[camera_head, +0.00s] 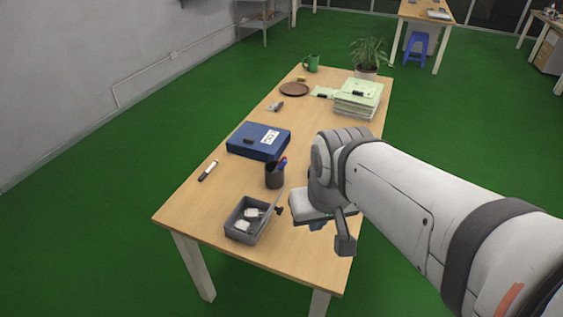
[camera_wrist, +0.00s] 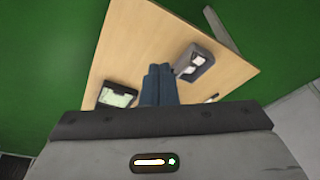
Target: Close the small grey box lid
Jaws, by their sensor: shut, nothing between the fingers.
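The small grey box (camera_head: 236,232) sits on the near end of the wooden table, open at the top, with white items inside. Its lid (camera_head: 272,208) appears to stand up along the box's right side, seen nearly edge-on. My gripper (camera_head: 279,210) is just right of the lid; its dark tips show there, and I cannot tell if they touch it. In the wrist view the box (camera_wrist: 206,52) lies up and right of my gripper (camera_wrist: 160,68), whose two fingers are together and empty.
A dark pen cup (camera_head: 273,179) stands just behind the box. The table's left front is clear.

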